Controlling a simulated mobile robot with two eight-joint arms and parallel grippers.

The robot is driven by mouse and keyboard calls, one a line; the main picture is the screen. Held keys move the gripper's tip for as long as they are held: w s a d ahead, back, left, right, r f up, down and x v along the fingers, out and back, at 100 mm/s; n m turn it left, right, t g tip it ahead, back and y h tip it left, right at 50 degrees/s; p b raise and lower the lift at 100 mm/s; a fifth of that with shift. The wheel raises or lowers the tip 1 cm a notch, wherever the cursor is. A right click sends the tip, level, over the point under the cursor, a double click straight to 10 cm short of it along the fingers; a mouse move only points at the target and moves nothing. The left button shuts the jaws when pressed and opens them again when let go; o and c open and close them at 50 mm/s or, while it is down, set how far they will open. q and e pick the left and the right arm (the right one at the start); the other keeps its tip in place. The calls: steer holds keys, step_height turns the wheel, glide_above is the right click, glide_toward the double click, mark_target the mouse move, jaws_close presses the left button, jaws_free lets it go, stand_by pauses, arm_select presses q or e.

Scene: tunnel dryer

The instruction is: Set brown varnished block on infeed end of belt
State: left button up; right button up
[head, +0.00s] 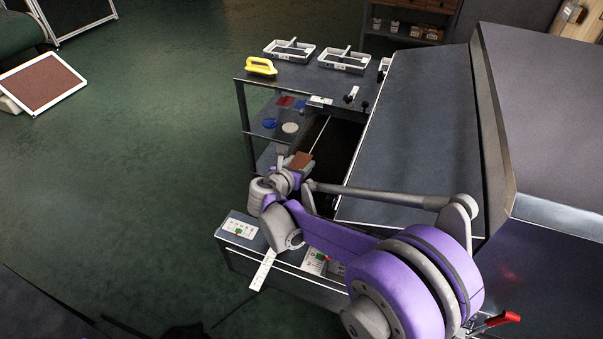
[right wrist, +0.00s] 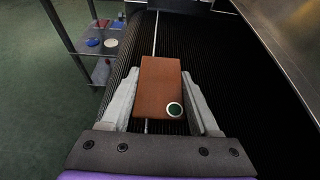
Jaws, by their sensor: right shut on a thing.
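The brown varnished block (right wrist: 161,85) is between the two fingers of my right gripper (right wrist: 162,100) in the right wrist view, with a dark round spot ringed in white near its lower corner. It also shows as a small brown patch in the head view (head: 300,161). My right gripper (head: 292,165) is shut on it. The black ribbed belt (right wrist: 215,60) lies beneath and beyond the block, with a pale line running along it. I cannot tell whether the block touches the belt. The belt's open end (head: 338,143) shows beside the dryer housing in the head view. My left gripper is not in view.
The grey dryer housing (head: 415,120) rises right of the belt. A side shelf (right wrist: 92,42) holds red and blue pieces and a white disc. A yellow tool (head: 261,66) and white trays (head: 290,50) stand on the table behind.

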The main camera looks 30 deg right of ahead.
steer(key=shift+f+b, duration=0.35)
steer(key=shift+f, duration=1.45)
steer(key=shift+f, duration=0.1)
steer(key=o, duration=1.4)
steer(key=p+v, duration=0.1)
steer(key=v, duration=1.1)
